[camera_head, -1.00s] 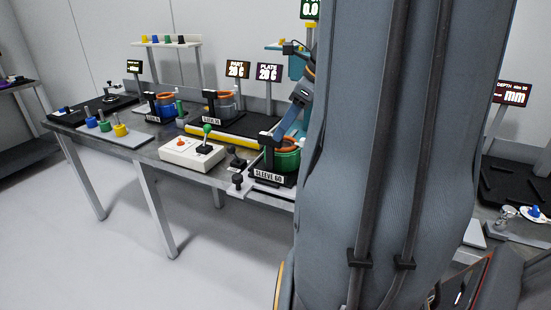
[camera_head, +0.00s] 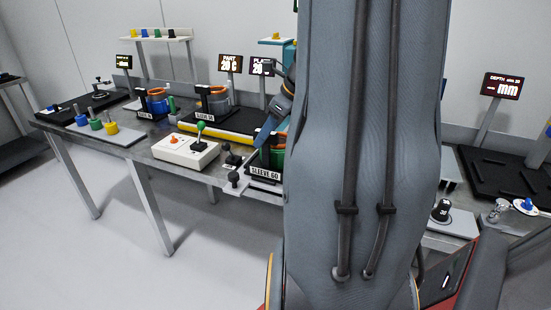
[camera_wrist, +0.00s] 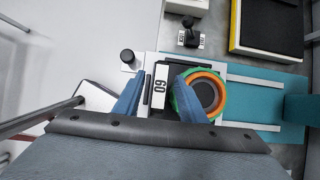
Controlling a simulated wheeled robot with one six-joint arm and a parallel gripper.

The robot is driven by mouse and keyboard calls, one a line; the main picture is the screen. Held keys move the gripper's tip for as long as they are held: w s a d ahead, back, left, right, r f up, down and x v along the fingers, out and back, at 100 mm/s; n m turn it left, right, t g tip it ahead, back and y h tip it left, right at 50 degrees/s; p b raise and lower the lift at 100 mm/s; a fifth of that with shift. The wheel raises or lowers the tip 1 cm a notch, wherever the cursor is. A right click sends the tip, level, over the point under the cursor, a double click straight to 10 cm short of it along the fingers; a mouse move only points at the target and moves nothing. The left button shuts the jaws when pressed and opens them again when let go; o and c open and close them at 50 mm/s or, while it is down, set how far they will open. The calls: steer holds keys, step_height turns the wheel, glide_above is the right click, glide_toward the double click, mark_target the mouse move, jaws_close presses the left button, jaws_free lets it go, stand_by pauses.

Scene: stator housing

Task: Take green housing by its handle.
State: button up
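The green housing (camera_wrist: 220,97) is a round green part with an orange ring inside, seen from above in the wrist view. In the head view it (camera_head: 265,156) shows only in part, behind its black upright and beside my arm. A black handle with a white "60" label (camera_wrist: 160,78) stands on its left side in the wrist view. My gripper (camera_wrist: 160,75) is open above the housing, its two blue fingers apart on either side of the label and handle. I cannot tell whether either finger touches them. In the head view a blue finger (camera_head: 270,128) is just above the housing.
A small black knob (camera_wrist: 127,56) stands left of the handle. A teal plate (camera_wrist: 265,100) lies right of the housing.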

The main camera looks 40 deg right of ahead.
jaws_close()
steer(key=shift+d+r, duration=0.1)
stand_by(1.3)
